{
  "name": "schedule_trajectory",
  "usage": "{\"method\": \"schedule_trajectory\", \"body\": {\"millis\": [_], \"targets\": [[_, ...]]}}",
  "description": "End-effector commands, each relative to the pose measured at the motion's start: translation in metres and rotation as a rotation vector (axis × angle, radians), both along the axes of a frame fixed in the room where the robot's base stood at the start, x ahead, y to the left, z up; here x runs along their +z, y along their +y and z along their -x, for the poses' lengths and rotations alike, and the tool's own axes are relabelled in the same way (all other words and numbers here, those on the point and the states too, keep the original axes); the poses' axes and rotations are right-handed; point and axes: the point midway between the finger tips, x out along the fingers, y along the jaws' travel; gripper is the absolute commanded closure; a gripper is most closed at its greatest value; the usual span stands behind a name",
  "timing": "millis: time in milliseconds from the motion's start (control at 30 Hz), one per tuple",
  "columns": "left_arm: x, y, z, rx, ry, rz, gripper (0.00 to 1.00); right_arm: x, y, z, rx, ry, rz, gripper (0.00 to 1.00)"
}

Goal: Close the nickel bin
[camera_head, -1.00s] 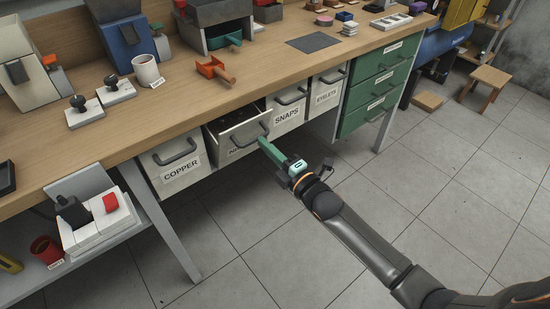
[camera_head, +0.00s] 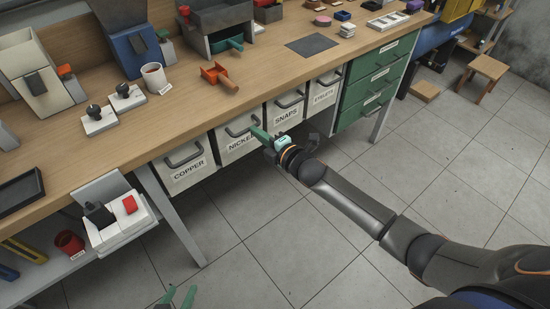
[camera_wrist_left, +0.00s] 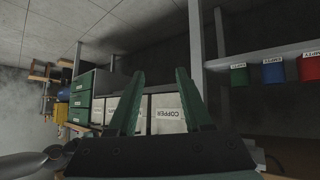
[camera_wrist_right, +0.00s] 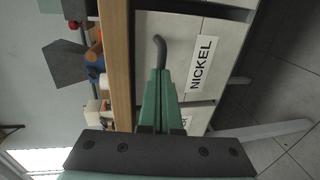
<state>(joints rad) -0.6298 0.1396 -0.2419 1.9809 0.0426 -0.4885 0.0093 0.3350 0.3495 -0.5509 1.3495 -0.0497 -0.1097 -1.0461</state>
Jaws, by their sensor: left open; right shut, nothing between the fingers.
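The nickel bin (camera_head: 226,136) is a pale grey bin with a dark handle under the bench, and its front looks about level with the copper bin (camera_head: 184,165) and snaps bin (camera_head: 285,108). In the right wrist view its front (camera_wrist_right: 220,40), handle and NICKEL label are close. My right gripper (camera_head: 257,132) is shut and empty, its green fingertips at the right part of the nickel front, by the handle; I cannot tell whether they touch. My left gripper (camera_head: 178,292) is open and empty at the bottom of the head view, away from the bins. It also shows in the left wrist view (camera_wrist_left: 160,72).
The wooden bench top (camera_head: 150,130) overhangs the bins. The eyelets bin (camera_head: 323,91) and green drawers (camera_head: 372,85) stand to the right. A bench leg (camera_head: 170,215) stands left of the copper bin. The floor in front is clear.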

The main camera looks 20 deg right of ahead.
Motion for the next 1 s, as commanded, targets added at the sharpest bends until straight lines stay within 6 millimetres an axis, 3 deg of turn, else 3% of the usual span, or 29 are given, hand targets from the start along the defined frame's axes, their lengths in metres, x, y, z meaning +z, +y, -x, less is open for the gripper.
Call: {"method": "schedule_trajectory", "body": {"millis": [100, 300, 767, 1000], "targets": [[0.008, 0.007, 0.002, 0.012, 0.000, -0.009, 0.50, 0.006, 0.001, -0.005, 0.000, 0.029, 0.011, 1.00], [0.003, 0.016, 0.010, 0.028, 0.013, -0.019, 0.50, 0.005, 0.003, -0.009, 0.000, 0.053, 0.018, 1.00], [0.001, 0.015, 0.013, 0.029, 0.019, -0.018, 0.50, 0.006, 0.004, -0.010, 0.000, 0.054, 0.017, 1.00], [0.010, 0.015, 0.011, 0.029, 0.014, -0.016, 0.50, 0.010, 0.000, -0.009, 0.000, 0.055, 0.019, 1.00]]}}
